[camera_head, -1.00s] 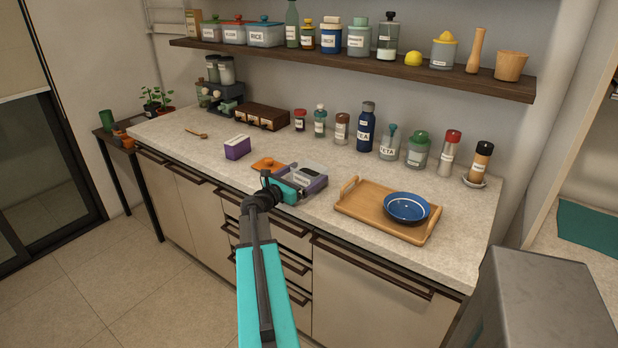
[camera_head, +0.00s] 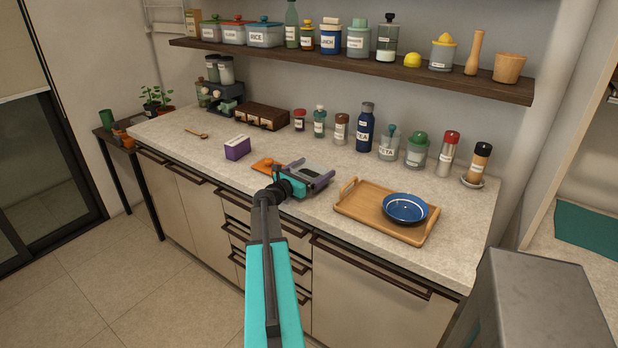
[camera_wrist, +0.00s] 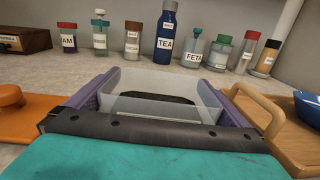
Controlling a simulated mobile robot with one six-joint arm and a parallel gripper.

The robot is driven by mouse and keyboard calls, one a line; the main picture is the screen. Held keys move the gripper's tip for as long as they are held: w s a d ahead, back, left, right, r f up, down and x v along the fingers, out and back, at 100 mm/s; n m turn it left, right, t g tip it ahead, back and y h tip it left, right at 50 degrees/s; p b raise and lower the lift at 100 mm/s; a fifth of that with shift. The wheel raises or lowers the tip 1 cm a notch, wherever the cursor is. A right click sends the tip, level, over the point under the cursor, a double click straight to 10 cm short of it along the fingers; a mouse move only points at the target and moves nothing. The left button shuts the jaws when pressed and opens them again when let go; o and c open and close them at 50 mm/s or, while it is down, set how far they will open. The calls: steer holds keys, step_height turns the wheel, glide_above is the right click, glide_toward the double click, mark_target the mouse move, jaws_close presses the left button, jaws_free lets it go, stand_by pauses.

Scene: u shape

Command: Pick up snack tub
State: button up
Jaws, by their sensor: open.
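A clear, pale-walled tub (camera_head: 316,170), which I take to be the snack tub, stands on the counter near its front edge. In the wrist view the tub (camera_wrist: 165,84) lies between the two purple fingers, with something dark showing in its middle. I see no readable label on it. My gripper (camera_head: 314,174) is open, with one finger along each side of the tub. The wrist view shows my gripper (camera_wrist: 164,104) too, and I cannot tell whether either finger touches the tub. My gripper's body hides the tub's near lower part.
An orange board (camera_head: 259,164) lies close left of my gripper, and a wooden tray (camera_head: 350,207) with a blue bowl (camera_head: 405,208) close right. A purple box (camera_head: 237,149) stands farther left. Behind are several jars and bottles, including a TEA bottle (camera_head: 366,125). A shelf (camera_head: 350,64) runs above.

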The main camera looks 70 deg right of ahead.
steer(key=shift+s+d, duration=0.2)
steer(key=shift+d, duration=0.45)
steer(key=c, duration=0.8)
steer(key=shift+r, duration=0.15)
steer(key=shift+r, duration=0.75)
steer(key=shift+r+b, duration=0.5)
steer(key=shift+r, duration=0.35)
steer(key=b+v, duration=0.3)
steer(key=v, duration=1.5)
